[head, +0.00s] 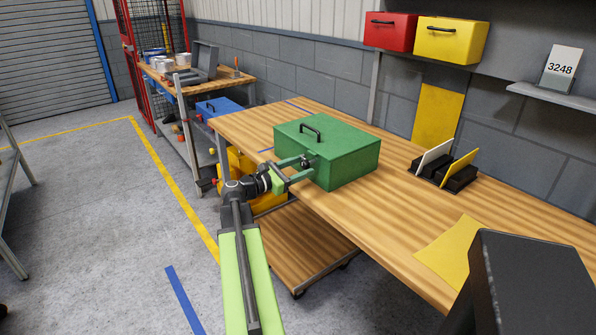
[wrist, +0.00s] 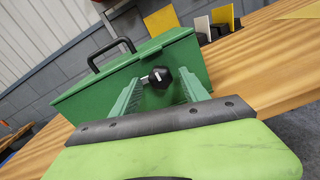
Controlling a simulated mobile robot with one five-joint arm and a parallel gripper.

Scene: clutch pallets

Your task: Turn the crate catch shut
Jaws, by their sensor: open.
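The green crate (head: 335,152) stands on the wooden workbench, its lid down and a black handle on top. In the wrist view the crate (wrist: 105,85) fills the upper left and middle. The catch is a black knob (wrist: 160,76) with a white mark, on the crate's front face; it also shows in the head view (head: 305,162). My gripper (head: 299,168) is at the crate's front, its green fingers open on either side of the knob. In the wrist view my gripper (wrist: 158,78) shows a gap between each finger and the knob.
A black rack (head: 444,176) with white and yellow cards stands to the right, near a yellow sheet (head: 448,248). Red (head: 390,32) and yellow (head: 450,40) boxes hang on the wall above.

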